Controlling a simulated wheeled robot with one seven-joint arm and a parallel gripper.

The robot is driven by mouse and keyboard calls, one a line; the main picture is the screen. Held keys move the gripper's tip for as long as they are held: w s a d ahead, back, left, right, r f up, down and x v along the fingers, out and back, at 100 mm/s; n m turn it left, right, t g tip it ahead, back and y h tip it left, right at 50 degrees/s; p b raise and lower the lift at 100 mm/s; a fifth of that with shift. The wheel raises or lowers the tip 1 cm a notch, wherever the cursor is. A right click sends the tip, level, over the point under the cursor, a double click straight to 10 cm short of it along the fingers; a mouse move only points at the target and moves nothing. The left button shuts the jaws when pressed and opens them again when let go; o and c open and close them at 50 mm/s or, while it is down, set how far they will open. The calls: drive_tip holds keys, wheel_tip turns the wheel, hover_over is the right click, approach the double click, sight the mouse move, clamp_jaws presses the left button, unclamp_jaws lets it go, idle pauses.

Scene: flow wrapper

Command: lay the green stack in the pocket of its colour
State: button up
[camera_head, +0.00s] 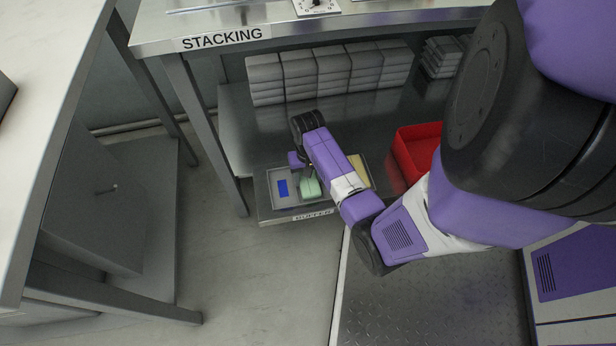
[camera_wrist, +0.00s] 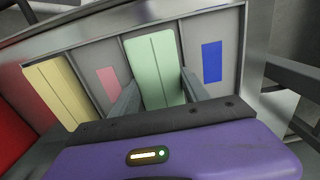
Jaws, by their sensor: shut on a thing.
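The green stack (camera_wrist: 154,62) is between the two fingers of my gripper (camera_wrist: 160,80), which is shut on it. In the wrist view it lies over the tray (camera_wrist: 190,22), lengthwise between the pink-marked pocket (camera_wrist: 108,82) and the blue-marked pocket (camera_wrist: 212,62). The floor under the stack is hidden, so I cannot tell whether it rests there or hangs just above. A yellow stack (camera_wrist: 58,92) lies in the tray's left part. In the head view the green stack (camera_head: 311,188) shows beside the blue mark (camera_head: 283,188), partly covered by my wrist.
A red bin (camera_head: 417,150) stands right of the tray on the lower shelf. Rows of grey stacks (camera_head: 330,72) stand at the back beneath the table marked STACKING (camera_head: 222,39). A table leg (camera_head: 205,130) rises just left of the tray.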

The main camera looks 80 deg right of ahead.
drive_tip(key=shift+s+a+f, duration=0.1)
drive_tip(key=shift+a+f, duration=0.15)
drive_tip(key=shift+f, duration=0.05)
drive_tip(key=o, duration=1.4)
drive_tip(key=r+p, duration=0.1)
drive_tip(key=r, duration=0.1)
drive_tip(key=r+p, duration=0.1)
drive_tip(key=r, duration=0.2)
drive_tip(key=r+p, duration=0.1)
drive_tip(key=r, duration=0.2)
drive_tip(key=shift+d+r+p, duration=0.2)
drive_tip(key=shift+d+p, duration=0.05)
drive_tip(key=shift+p, duration=0.15)
